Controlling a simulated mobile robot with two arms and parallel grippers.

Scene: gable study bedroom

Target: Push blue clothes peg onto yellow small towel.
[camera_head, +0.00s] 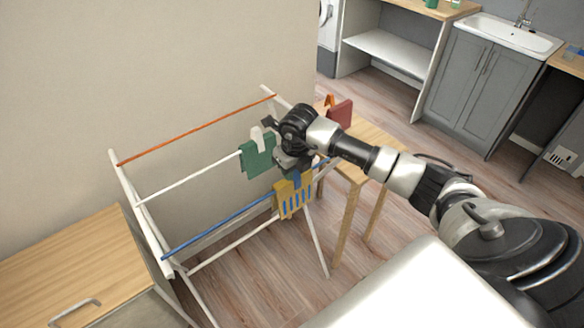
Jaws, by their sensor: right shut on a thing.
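The yellow small towel (281,199) hangs over the blue front rail (222,228) of a drying rack, with blue stripes on its front. The blue clothes peg (296,178) shows as a small blue piece at the top edge of the towel, right under my right gripper (291,166). My right gripper is shut on the peg, which is mostly hidden by the fingers and wrist. I cannot tell how far the peg sits over the towel's edge. My left gripper is not in view.
A green towel (256,160) with a white peg (257,136) hangs on the white middle rail (186,184), close to my right gripper. A wooden table (357,167) stands right; a wooden-topped cabinet (62,262) stands left.

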